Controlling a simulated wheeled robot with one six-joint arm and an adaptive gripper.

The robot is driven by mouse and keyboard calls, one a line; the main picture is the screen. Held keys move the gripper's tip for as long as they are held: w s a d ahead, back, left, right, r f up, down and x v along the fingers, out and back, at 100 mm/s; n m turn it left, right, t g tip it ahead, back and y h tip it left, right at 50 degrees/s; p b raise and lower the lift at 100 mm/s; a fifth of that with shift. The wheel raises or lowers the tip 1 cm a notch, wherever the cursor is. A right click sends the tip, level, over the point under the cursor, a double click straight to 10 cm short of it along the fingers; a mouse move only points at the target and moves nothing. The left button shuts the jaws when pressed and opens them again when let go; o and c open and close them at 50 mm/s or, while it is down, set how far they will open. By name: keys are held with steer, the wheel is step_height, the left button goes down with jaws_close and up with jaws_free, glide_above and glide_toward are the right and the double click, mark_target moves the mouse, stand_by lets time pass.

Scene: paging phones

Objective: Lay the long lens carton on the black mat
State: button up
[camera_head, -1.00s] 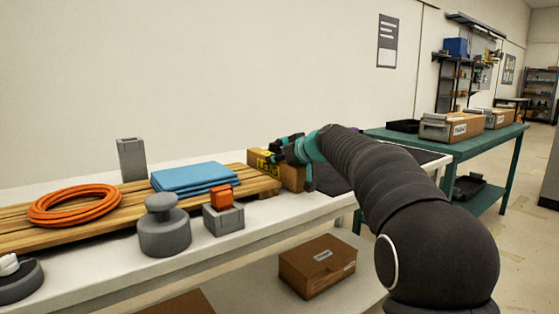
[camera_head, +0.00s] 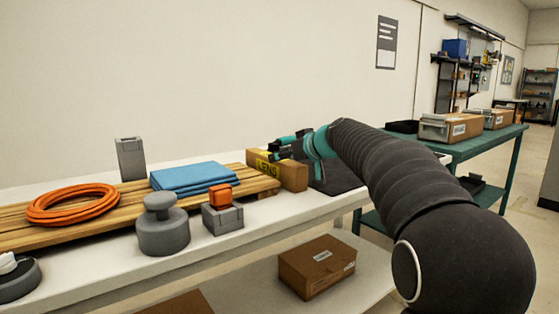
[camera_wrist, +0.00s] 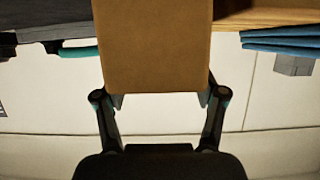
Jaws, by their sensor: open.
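My gripper (camera_head: 286,151) is open at the carton's far upper side. In the wrist view the carton (camera_wrist: 153,45) fills the top middle, above and partly in front of my gripper's fingertips (camera_wrist: 160,101). The dark mat (camera_wrist: 50,20) shows at upper left there. My arm hides part of the mat in the head view.
The pallet (camera_head: 105,221) also bears an orange hose coil (camera_head: 75,203) and a folded blue cloth (camera_head: 193,178). Grey weights (camera_head: 163,230) and a grey block with an orange piece (camera_head: 221,197) stand in front. A green table (camera_head: 470,146) stands at right.

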steer(key=v, duration=0.8)
steer(key=shift+b, duration=0.4)
steer(key=shift+s+d, duration=0.1)
steer(key=shift+s, duration=0.1)
steer(key=s+f+m+g+h, duration=0.1)
steer(key=s+f, duration=0.4)
steer(key=s, duration=0.4)
steer(key=s+f+m+g+h, duration=0.2)
steer(key=s+f, duration=0.3)
steer(key=s, duration=0.5)
steer(key=shift+d, duration=0.4)
steer(key=shift+o, duration=0.5)
steer(key=s+d+f+m+g+h, duration=0.1)
steer(key=s+d+f+m+h, duration=0.1)
steer(key=s+f, duration=0.6)
steer(key=s+d+f+m+g+h, duration=0.1)
steer(key=s+d+f, duration=0.3)
steer(key=s+f, duration=0.5)
steer(key=s+h, duration=0.1)
steer(key=s, duration=0.3)
steer(key=shift+f+m+g, duration=0.15)
steer(key=shift+m+g, duration=0.15)
steer(key=shift+m, duration=0.1)
steer(key=shift+s, duration=0.1)
